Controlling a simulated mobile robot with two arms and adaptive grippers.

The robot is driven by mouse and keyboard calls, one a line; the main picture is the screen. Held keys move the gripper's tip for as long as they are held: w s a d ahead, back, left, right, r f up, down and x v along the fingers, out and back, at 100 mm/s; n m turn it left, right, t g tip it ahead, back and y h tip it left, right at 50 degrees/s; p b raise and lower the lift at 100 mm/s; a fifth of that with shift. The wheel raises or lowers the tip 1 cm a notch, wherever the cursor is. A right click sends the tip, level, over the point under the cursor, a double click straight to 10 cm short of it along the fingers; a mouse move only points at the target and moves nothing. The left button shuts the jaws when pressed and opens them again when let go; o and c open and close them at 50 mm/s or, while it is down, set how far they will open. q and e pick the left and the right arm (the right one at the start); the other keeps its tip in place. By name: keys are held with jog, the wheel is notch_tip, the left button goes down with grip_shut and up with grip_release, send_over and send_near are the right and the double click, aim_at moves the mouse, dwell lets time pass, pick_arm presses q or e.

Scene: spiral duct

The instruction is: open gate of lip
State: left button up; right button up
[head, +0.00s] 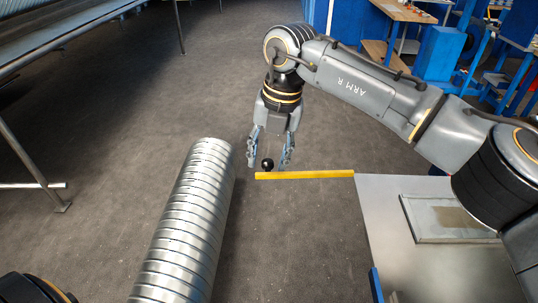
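A long yellow bar (305,175) runs left from the far left corner of a grey metal table; it looks like the gate. A black ball knob (267,164) sits at the bar's left end. My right gripper (269,160) points down over that end. Its two fingers are spread, one on each side of the knob, with gaps visible between knob and fingers. I cannot tell whether either finger touches the bar. My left gripper is out of view.
A ribbed silver spiral duct (185,225) lies just left of the bar's end. The grey metal table (425,268) with a framed panel (448,219) is at the lower right. A metal rack (75,45) stands upper left. Blue benches (440,52) are at the back right.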

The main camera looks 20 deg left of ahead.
notch_tip(320, 180, up, 12)
jog(key=d, duration=0.1)
jog(key=shift+w+d, duration=0.25)
jog(key=shift+d, duration=0.1)
jog(key=shift+f, duration=0.15)
dwell(0.5)
